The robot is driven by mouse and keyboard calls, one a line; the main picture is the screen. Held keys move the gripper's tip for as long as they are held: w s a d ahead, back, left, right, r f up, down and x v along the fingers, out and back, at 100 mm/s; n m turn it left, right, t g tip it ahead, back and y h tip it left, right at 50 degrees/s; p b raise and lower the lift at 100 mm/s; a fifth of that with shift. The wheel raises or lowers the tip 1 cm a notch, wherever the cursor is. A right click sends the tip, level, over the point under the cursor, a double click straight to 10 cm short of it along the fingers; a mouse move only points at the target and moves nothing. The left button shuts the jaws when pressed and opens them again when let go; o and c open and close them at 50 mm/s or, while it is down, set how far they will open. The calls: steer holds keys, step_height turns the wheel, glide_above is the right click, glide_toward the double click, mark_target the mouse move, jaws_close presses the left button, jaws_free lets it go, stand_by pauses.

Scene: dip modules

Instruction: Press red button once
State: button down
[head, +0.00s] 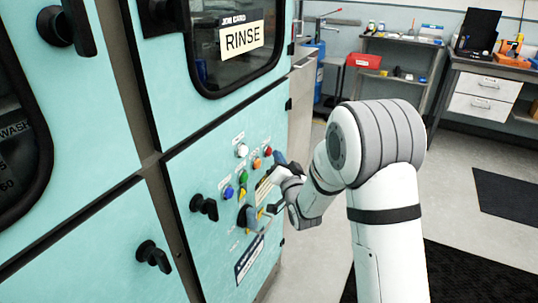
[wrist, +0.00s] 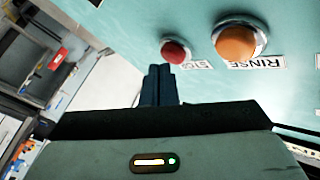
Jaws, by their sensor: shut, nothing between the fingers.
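The red button (head: 268,151) is a small round knob at the upper right of the control group on the teal panel (head: 188,160). It also shows in the wrist view (wrist: 176,51), with a metal ring and a small white label beside it. My gripper (head: 279,158) is shut and empty, with its dark fingers pointing at the panel. In the wrist view the shut fingertips (wrist: 160,70) appear just below and left of the red button. I cannot tell whether they touch it.
An orange button (wrist: 236,43) labelled RINSE sits right beside the red one. White (head: 241,150), green (head: 243,177) and blue (head: 228,192) buttons and black knobs (head: 203,207) share the panel. A window with a RINSE sign (head: 243,39) is above. Open floor lies to the right.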

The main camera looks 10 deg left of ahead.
steer(key=shift+w+a+b, duration=0.15)
steer(key=shift+a+b, duration=0.25)
stand_by(0.7)
stand_by(0.3)
steer(key=shift+s+d+b, duration=0.3)
steer(key=shift+d+b, duration=0.25)
steer(key=shift+d, duration=0.2)
steer(key=d, duration=0.1)
steer(key=s+d+b, duration=0.1)
steer(key=d, duration=0.1)
steer(key=d+b, duration=0.1)
steer(key=shift+s+d, duration=0.35)
steer(key=shift+d, duration=0.05)
steer(key=shift+r, duration=0.1)
